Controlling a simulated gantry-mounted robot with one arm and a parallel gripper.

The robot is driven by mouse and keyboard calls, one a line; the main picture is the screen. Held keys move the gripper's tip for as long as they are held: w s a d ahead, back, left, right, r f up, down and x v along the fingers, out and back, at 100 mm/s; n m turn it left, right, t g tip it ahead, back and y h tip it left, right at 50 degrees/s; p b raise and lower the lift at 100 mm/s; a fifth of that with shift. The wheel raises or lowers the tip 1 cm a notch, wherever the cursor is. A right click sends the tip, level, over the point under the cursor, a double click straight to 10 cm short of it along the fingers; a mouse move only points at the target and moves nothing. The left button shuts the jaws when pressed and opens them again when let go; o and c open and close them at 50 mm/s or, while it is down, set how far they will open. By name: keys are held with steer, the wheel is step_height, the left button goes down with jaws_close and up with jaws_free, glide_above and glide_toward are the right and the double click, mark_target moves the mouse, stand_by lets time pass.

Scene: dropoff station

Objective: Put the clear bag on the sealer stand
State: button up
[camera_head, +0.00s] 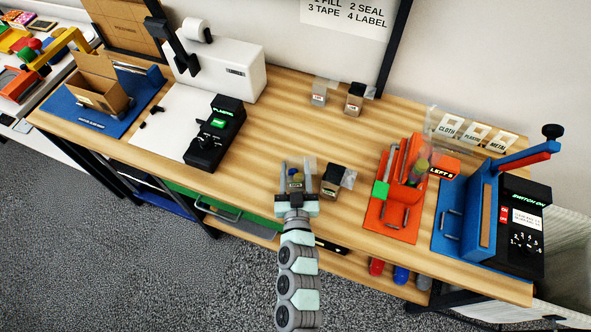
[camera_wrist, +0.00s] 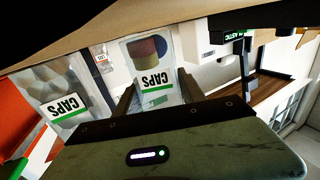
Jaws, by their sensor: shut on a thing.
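My gripper (camera_head: 297,168) is shut on a clear bag (camera_head: 296,180) near the table's front edge. In the wrist view the clear bag (camera_wrist: 155,72) hangs between the fingers, with colored caps inside and a green-edged CAPS label. I cannot tell whether it touches the table. A blue press-like unit (camera_head: 482,215) with a red and blue lever and a black control box (camera_head: 522,228) reading SWITCH ON stands at the right; it looks like the sealer. An orange stand (camera_head: 390,228) marked LEFT 5 is left of it, with a clear packet at its back.
The middle of the wooden table (camera_head: 262,135) is clear.

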steer(key=shift+f, duration=0.2)
steer(key=o, duration=1.3)
steer(key=shift+o, duration=0.2)
steer(key=shift+r, duration=0.1)
